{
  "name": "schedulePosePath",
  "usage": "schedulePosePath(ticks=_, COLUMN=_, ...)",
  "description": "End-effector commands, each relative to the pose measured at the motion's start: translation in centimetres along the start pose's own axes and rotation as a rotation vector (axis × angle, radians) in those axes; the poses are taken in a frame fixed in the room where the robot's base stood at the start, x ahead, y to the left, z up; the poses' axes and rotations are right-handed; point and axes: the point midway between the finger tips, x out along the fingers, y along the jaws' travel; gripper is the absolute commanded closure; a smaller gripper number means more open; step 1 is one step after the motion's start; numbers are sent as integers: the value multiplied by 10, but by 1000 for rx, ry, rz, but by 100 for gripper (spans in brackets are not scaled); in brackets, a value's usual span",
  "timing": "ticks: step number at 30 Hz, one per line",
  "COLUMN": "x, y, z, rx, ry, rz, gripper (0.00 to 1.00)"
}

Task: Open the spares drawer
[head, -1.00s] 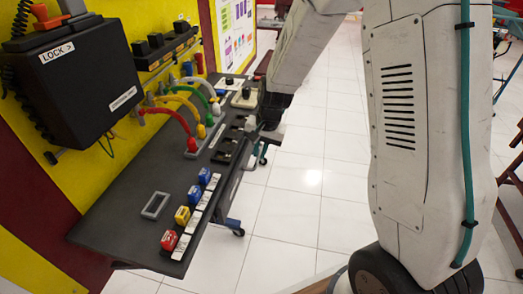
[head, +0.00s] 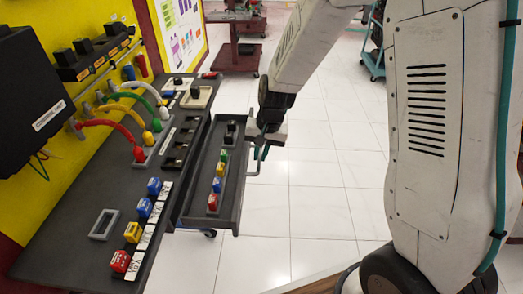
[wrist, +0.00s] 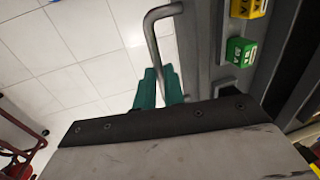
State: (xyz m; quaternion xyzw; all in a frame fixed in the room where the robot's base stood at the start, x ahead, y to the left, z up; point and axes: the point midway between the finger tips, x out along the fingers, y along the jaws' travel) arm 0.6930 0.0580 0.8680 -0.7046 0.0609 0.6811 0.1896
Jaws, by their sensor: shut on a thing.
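The spares drawer (head: 236,186) stands well out from the right side of the dark bench in the head view. Several coloured blocks and a black part lie in a row inside it. Its grey bar handle (wrist: 151,32) shows in the wrist view, running down between the teal fingertips of my gripper (wrist: 158,88). My gripper (head: 264,147) is shut on the handle at the drawer's outer side. The grip itself is partly hidden by the wrist in the head view.
The bench top (head: 75,220) carries labelled coloured blocks, a grey frame (head: 104,224) and coloured cables (head: 110,124). A dark red cart (head: 235,45) stands farther back. White tiled floor (head: 310,195) is clear to the right of the drawer.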

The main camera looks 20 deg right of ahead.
Motion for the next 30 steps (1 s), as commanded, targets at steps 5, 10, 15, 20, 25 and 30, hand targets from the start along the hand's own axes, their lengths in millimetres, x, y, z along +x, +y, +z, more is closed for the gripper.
schedulePosePath(ticks=5, x=0, y=-1, z=1, rx=-2, ry=-1, rz=0, gripper=78)
schedulePosePath(ticks=10, x=0, y=-1, z=1, rx=-1, ry=-1, rz=0, gripper=67)
schedulePosePath(ticks=15, x=-1, y=-1, z=0, rx=-1, ry=0, rz=0, gripper=67)
schedulePosePath(ticks=20, x=-19, y=-2, z=0, rx=0, ry=3, rz=-3, gripper=67)
schedulePosePath(ticks=25, x=-49, y=-2, z=0, rx=0, ry=3, rz=-2, gripper=67)
schedulePosePath(ticks=30, x=-71, y=-1, z=0, rx=-1, ry=2, rz=-1, gripper=67)
